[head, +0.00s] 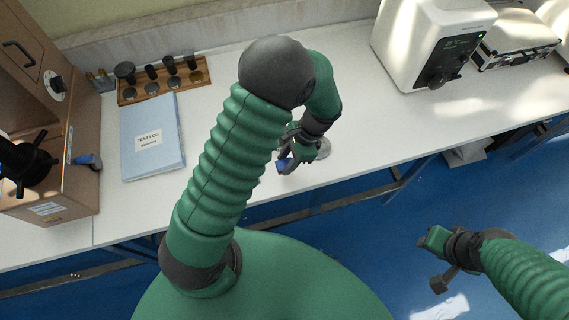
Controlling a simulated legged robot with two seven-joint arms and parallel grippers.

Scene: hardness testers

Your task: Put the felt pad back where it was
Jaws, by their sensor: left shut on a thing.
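My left gripper (285,167) is over the white bench near its front edge, shut on a small blue piece (284,166). The piece may be the felt pad; it is mostly hidden by the fingers, and I cannot tell whether it touches the bench. A grey round disc (324,149) shows just right of the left gripper, partly hidden by it. My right gripper (432,260) is at the lower right, over the blue floor and away from the bench.
A blue test log folder (153,150) lies left on the bench (225,90). Behind it stands a wooden rack (162,91) with dark pieces. A brown tester (62,140) is far left. A white machine (410,40) and a silver case (515,40) stand back right.

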